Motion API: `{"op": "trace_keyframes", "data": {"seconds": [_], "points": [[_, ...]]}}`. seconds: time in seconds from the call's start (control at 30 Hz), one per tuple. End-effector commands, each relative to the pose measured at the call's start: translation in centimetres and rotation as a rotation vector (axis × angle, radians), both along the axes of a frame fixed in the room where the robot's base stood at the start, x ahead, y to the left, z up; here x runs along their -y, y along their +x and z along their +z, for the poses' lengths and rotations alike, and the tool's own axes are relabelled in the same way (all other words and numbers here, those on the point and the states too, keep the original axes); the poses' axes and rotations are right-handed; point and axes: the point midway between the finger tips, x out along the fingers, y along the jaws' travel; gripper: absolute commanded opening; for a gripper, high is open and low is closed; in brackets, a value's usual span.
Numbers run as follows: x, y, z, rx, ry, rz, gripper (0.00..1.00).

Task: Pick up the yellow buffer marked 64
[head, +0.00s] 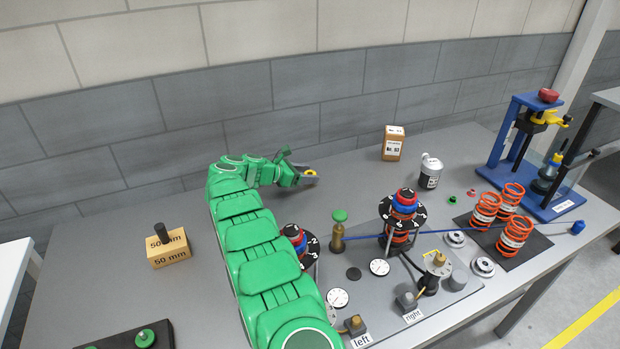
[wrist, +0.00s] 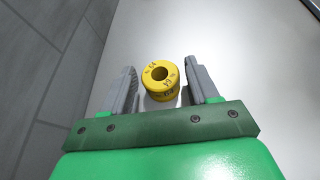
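The yellow buffer (wrist: 160,88) is a short ring with a central hole, and 64 is marked on its top and side. In the wrist view it sits on the grey table between the two open fingers of my gripper (wrist: 163,85), with a visible gap on each side. In the head view the yellow buffer (head: 311,173) shows small at my gripper (head: 306,174), near the back of the table, partly hidden by the fingers. The fingers do not visibly touch it.
The block wall (wrist: 45,80) runs close along the left in the wrist view. A cardboard box (head: 393,145) and a grey canister (head: 430,172) stand to the right. The fixture plate (head: 365,285) with gauges and spring stacks lies in front. A 50 mm block (head: 168,250) is at left.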

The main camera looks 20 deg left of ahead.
Motion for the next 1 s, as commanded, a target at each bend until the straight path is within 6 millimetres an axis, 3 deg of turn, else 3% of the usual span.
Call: {"op": "trace_keyframes", "data": {"seconds": [0.03, 0.27, 0.63, 1.0], "points": [[0.0, 0.0, 0.0, 0.0, 0.0, 0.0, 0.51], [0.0, 0.0, 0.0, 0.0, 0.0, 0.0, 0.16], [0.0, 0.0, 0.5, -0.001, 0.001, 0.001, 0.16], [0.3, -0.6, 4.0, -0.002, 0.002, 0.001, 0.16]]}}
